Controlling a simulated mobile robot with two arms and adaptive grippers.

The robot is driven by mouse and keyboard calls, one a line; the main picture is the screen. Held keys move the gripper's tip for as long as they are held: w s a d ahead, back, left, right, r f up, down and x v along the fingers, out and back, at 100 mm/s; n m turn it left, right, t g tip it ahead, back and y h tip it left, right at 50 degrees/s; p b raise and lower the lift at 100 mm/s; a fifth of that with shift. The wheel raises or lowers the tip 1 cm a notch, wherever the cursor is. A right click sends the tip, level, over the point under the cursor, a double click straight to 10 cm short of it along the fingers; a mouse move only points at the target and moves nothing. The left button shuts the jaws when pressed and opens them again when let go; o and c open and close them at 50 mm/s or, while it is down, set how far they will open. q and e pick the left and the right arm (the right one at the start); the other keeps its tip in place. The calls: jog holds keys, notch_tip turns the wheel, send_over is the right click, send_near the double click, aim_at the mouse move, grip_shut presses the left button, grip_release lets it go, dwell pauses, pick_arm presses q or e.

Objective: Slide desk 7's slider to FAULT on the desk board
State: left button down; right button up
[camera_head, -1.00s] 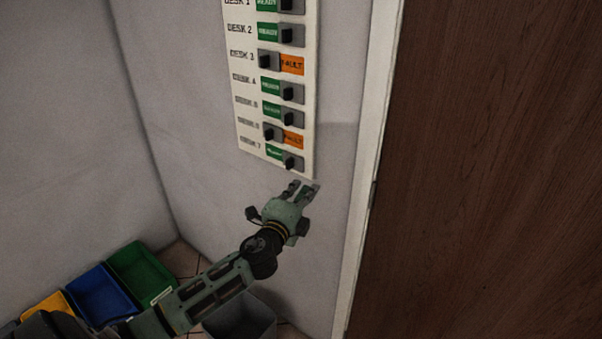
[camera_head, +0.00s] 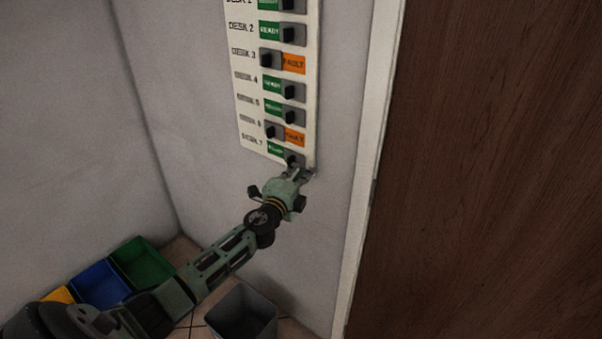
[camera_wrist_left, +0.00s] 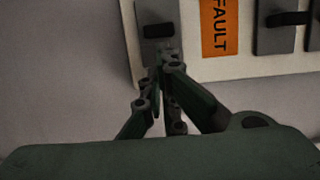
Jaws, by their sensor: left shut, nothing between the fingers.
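The white desk board (camera_head: 246,108) hangs on the wall with a column of labelled sliders. Desk 7's slider (camera_head: 294,158) is the lowest; its grey plate sits at the right of its slot, with the green READY label (camera_head: 276,149) showing on its left. In the left wrist view this slider (camera_wrist_left: 158,28) is a grey plate with a dark knob. My left gripper (camera_head: 301,173) is shut and empty, its tips just below desk 7's slider at the board's bottom edge. In the left wrist view the tips (camera_wrist_left: 166,60) overlap the plate's lower end; I cannot tell whether they touch. My right gripper is out of view.
Desk 6's slider (camera_head: 274,131) is just above, at the left with its orange FAULT label (camera_head: 295,137) showing. A wooden door (camera_head: 490,170) with a white frame stands at the right. Coloured bins and a grey bin (camera_head: 242,312) are on the floor below.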

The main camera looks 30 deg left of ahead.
aim_at(284, 156)
pick_arm(q)
jog(key=a+b, duration=0.1)
jog(key=a, duration=0.1)
jog(key=a+b, duration=0.1)
jog(key=a, duration=0.2)
jog(key=a+b, duration=0.1)
jog(key=a, duration=0.2)
jog(key=shift+w+f, duration=0.15)
jog(key=shift+w, duration=0.15)
jog(key=shift+a, duration=0.3)
jog(key=shift+r, duration=0.2)
jog(key=shift+d, duration=0.1)
